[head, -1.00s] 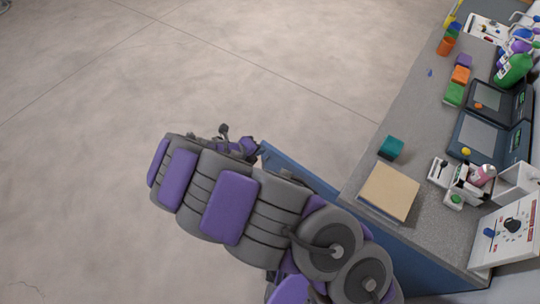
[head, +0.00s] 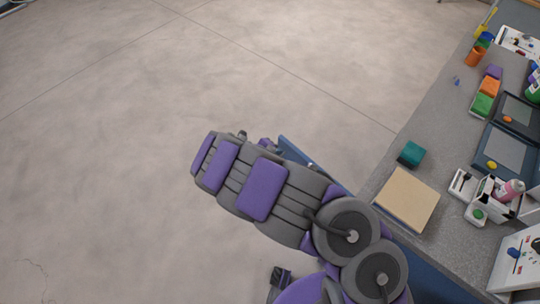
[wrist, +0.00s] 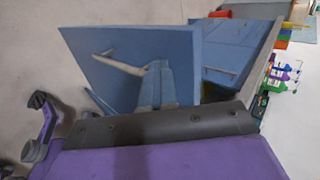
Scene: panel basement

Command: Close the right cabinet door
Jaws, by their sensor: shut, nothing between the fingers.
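The right cabinet door (head: 320,172) is blue and stands open, sticking out from the counter's near side. In the head view I see mainly its top edge, partly behind my arm. The wrist view shows the face of the blue door (wrist: 100,48) with a pale bar handle (wrist: 120,64). The door stands at an angle to the cabinet (wrist: 232,50). My gripper (head: 267,144) is mostly hidden behind my arm, close to the door's outer end. It is shut and empty. I cannot tell whether it touches the door.
The grey counter (head: 378,182) runs along the right. On it are a tan box (head: 408,198), a teal block (head: 411,154), dark tablet-like devices (head: 505,150), colored blocks and bottles. The concrete floor (head: 110,110) to the left is clear.

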